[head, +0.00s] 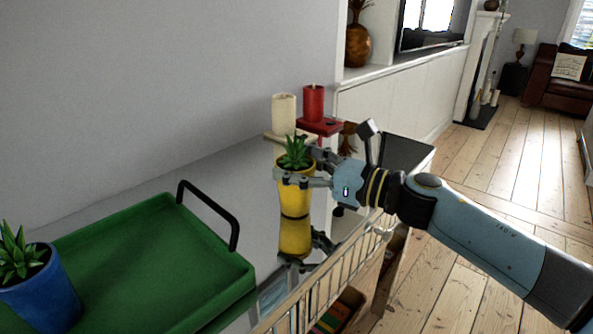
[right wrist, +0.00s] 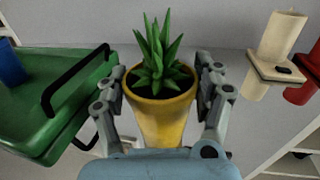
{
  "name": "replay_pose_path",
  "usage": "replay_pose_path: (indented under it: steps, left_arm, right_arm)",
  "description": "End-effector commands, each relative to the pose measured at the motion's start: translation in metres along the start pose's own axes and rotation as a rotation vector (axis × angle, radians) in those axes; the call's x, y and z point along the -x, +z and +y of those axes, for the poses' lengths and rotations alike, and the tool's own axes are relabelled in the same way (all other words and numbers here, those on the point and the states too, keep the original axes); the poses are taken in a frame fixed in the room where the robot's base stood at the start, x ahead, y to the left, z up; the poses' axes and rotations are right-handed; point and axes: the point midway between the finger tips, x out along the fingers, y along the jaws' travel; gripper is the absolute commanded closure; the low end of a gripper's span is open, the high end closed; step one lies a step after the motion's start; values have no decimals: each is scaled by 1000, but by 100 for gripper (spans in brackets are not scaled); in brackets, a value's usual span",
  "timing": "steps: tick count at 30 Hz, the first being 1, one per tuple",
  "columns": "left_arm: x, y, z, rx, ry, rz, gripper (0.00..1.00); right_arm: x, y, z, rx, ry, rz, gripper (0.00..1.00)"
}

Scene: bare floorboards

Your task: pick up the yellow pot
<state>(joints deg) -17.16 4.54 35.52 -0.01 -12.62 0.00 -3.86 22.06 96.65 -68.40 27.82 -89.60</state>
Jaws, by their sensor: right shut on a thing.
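The yellow pot (head: 294,200) with a green spiky plant stands upright on the glossy top of the sideboard, and its mirror image shows directly below it. I cannot tell any gap under its base. My right gripper (head: 290,167) reaches in from the right with one finger on each side of the pot's upper part, shut on it. In the right wrist view the yellow pot (right wrist: 162,118) sits between the two fingers (right wrist: 160,80), just below its rim; its lower part is hidden by the gripper body. My left gripper is in neither view.
A green tray (head: 150,260) with a black handle (head: 212,212) lies left of the pot, with a blue pot (head: 42,290) at its left end. A cream candle (head: 284,113) and a red candle (head: 313,103) stand on holders behind. Wall borders the far side.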

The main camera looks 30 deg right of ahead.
Motion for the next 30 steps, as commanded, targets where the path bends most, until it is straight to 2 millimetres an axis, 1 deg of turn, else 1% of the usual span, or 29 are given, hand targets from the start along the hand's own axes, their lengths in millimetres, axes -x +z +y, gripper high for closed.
replay_pose_path:
  steps: [5,9,10,11,15,20,22,28,29,30]
  left_arm:
    - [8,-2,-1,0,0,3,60]
    - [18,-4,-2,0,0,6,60]
    - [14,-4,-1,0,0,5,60]
    - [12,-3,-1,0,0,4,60]
    - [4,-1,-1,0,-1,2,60]
    - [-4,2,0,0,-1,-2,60]
    - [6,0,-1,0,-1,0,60]
    - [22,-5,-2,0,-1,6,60]
    - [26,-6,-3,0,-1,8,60]
    - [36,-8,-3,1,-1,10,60]
  right_arm:
    - [0,21,0,4,1,-4,83]
    - [0,46,0,6,1,-4,83]
    - [8,44,-3,8,1,1,83]
    - [15,46,-5,10,1,2,83]
    - [44,62,-14,9,6,7,83]
    - [66,76,-21,6,5,6,83]
    - [73,86,-23,2,4,5,83]
    - [89,97,-29,2,3,2,83]
    - [91,100,-30,1,1,2,83]
    - [94,104,-31,0,1,2,83]
